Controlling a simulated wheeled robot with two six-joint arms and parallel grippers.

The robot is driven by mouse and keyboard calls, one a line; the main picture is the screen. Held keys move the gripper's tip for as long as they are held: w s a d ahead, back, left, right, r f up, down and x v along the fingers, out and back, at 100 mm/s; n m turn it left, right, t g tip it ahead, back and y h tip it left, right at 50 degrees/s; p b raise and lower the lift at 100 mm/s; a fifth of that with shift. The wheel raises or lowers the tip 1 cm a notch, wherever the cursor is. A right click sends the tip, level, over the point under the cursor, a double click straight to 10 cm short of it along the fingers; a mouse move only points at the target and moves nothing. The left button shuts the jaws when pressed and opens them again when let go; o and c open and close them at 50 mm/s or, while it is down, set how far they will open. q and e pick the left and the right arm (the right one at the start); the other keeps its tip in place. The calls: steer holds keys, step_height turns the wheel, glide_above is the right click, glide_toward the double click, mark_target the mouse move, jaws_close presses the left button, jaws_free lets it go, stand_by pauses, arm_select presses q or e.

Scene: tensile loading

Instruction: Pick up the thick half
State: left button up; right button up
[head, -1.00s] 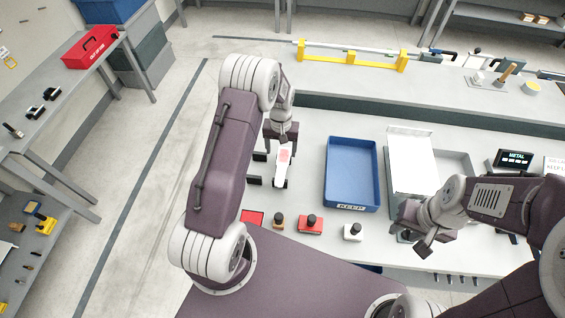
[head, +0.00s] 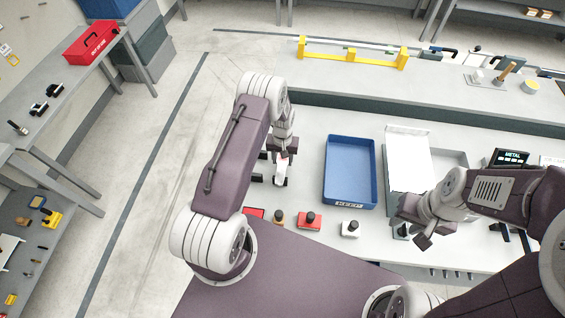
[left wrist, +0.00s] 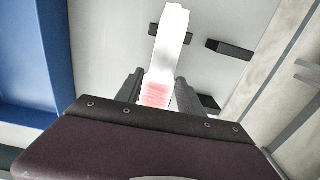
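The thick half appears to be the white piece with a reddish patch on its surface; it shows in the left wrist view (left wrist: 168,48) and, partly covered by my arm, in the head view (head: 281,178). My left gripper (head: 281,156) is over it. In the left wrist view the dark fingers of my left gripper (left wrist: 159,78) stand apart, one on each side of the piece near its reddish part. Contact with the fingers cannot be made out. My right gripper (head: 412,237) hangs over the right part of the table; its fingers are too small to judge.
Black blocks (left wrist: 235,50) sit around the white piece. A blue tray (head: 350,203) lies right of my left gripper, with a grey tray (head: 452,160) beyond it. Small stamp-like items, including a red one (head: 309,222) and a white one (head: 350,229), stand near the front edge.

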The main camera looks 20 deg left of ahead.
mark_target(286, 164)
arm_select(q)
jaws_close()
steer(key=shift+w+r, duration=0.1)
steer(key=shift+r, duration=0.3)
steer(key=r+b, duration=0.1)
steer(key=r, duration=0.1)
steer(key=d+r+b, duration=0.1)
steer(key=shift+s+d+r, duration=0.2)
steer(key=shift+r, duration=0.2)
steer(key=s+d+r+b, duration=0.3)
steer(key=d+r, duration=0.3)
steer(key=d, duration=0.3)
steer(key=shift+d+r, duration=0.2)
steer(key=shift+d, duration=0.2)
